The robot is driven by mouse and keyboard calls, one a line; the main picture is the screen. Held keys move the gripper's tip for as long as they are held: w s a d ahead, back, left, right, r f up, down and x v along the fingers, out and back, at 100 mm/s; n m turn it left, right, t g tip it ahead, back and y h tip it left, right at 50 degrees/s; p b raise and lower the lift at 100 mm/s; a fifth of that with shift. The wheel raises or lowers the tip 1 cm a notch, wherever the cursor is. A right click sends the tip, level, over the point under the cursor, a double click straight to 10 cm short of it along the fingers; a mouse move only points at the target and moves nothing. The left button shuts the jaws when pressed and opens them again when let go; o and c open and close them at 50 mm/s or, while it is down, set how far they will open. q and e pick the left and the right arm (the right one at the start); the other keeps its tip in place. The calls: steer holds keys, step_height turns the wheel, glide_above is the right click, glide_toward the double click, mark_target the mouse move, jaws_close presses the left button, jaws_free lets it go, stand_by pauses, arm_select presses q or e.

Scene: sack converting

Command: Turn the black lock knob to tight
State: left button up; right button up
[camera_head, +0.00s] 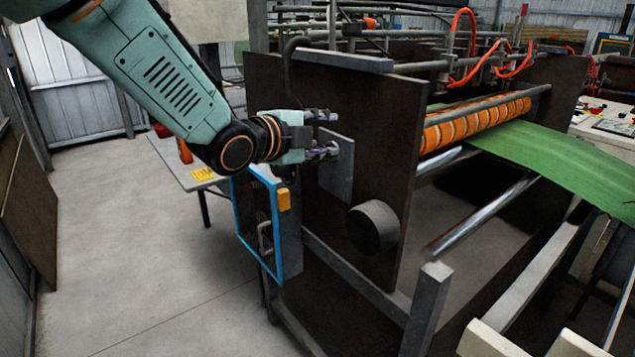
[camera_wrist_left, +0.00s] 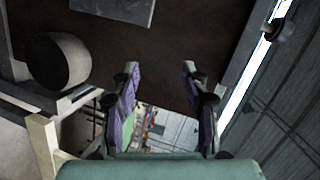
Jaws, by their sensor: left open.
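A large, dark grey, round knob-like cylinder (camera_head: 373,228) stands out from the machine's dark brown side panel (camera_head: 385,130). It also shows at the left of the left wrist view (camera_wrist_left: 58,62). I cannot tell whether it is the lock knob. My left gripper (camera_head: 326,133) is open, with nothing seen between its fingers. It is above and left of the cylinder in the head view, in front of a grey plate (camera_head: 337,180), which it partly hides. In the left wrist view, the open fingers (camera_wrist_left: 162,72) have purple pads, and the plate (camera_wrist_left: 115,8) is at the top edge. My right gripper is out of view.
A blue-edged control box (camera_head: 258,222) with a yellow part (camera_head: 284,200) hangs below my left gripper. Orange rollers (camera_head: 475,122) and a green sheet (camera_head: 565,155) lie behind the panel. A grey post (camera_head: 427,305) stands low in front. The floor at left is clear.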

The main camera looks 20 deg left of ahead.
arm_select(q)
step_height(320, 180, down, 8)
steer(key=s+n+g+y, duration=0.1)
steer(key=s+n, duration=0.1)
steer(key=n, duration=0.3)
steer(key=shift+b, duration=0.3)
steer(key=shift+a+f, duration=0.1)
steer(key=shift+a, duration=0.05)
